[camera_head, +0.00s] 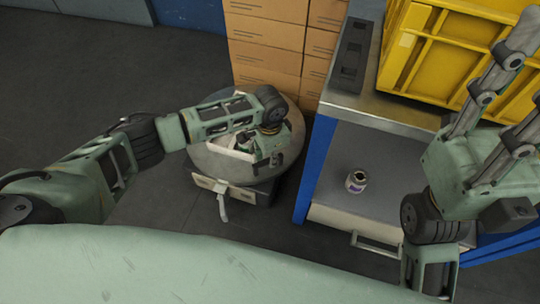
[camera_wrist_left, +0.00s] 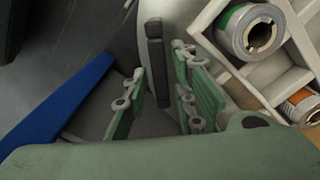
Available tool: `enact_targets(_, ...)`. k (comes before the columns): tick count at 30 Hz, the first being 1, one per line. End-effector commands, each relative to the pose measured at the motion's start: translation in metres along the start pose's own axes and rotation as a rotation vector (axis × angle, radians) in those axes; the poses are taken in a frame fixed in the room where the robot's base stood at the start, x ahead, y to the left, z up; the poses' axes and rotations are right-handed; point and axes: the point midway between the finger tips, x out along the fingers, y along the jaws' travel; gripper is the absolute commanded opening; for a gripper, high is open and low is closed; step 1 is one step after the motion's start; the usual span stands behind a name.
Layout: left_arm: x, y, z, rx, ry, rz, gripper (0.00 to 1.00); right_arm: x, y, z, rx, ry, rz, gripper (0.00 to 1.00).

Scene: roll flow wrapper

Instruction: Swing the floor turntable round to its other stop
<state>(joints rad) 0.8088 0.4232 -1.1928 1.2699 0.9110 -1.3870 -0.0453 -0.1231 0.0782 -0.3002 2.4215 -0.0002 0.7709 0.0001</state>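The floor turntable (camera_head: 207,164) is a round grey disc low on the floor, left of the workbench. My left gripper (camera_head: 277,150) is over its right side and hides part of it. In the left wrist view an upright dark bar (camera_wrist_left: 155,55) stands between the green fingers of my left gripper (camera_wrist_left: 160,95). The fingers are apart, with narrow gaps seen beside the bar; firm contact is not shown. A pale divided tray (camera_wrist_left: 270,85) with rolls lies beside the bar. My right gripper (camera_head: 515,85) is at the right, fingers apart and empty.
Stacked cardboard boxes (camera_head: 265,45) stand right behind the turntable. The blue-legged workbench (camera_head: 318,165) is close on its right, with a small jar (camera_head: 356,181) on its lower shelf and a yellow crate (camera_head: 450,50) on top. A pale lever (camera_head: 222,205) sticks out in front. Floor at left is clear.

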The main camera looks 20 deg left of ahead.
Motion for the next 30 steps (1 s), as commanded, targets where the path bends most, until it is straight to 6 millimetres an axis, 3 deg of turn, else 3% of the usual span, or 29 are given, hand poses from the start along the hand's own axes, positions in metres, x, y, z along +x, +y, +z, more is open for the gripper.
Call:
enact_targets(7,0.0,0.0,0.0,0.0,0.0,0.0,0.0,0.0,0.0,0.0,0.0,0.0,0.0,0.4)
enact_targets(23,-0.001,0.0,0.001,0.002,0.0,0.001,0.0,0.002,0.0,0.0,0.0,0.0,0.001,0.4)
enact_targets(28,-0.003,-0.002,0.009,0.014,-0.001,0.001,0.0,0.005,0.001,-0.002,0.001,-0.006,0.006,0.4)
enact_targets(30,-0.003,-0.004,0.015,0.022,-0.002,0.001,0.0,-0.003,0.001,-0.001,0.004,-0.042,0.015,0.4)
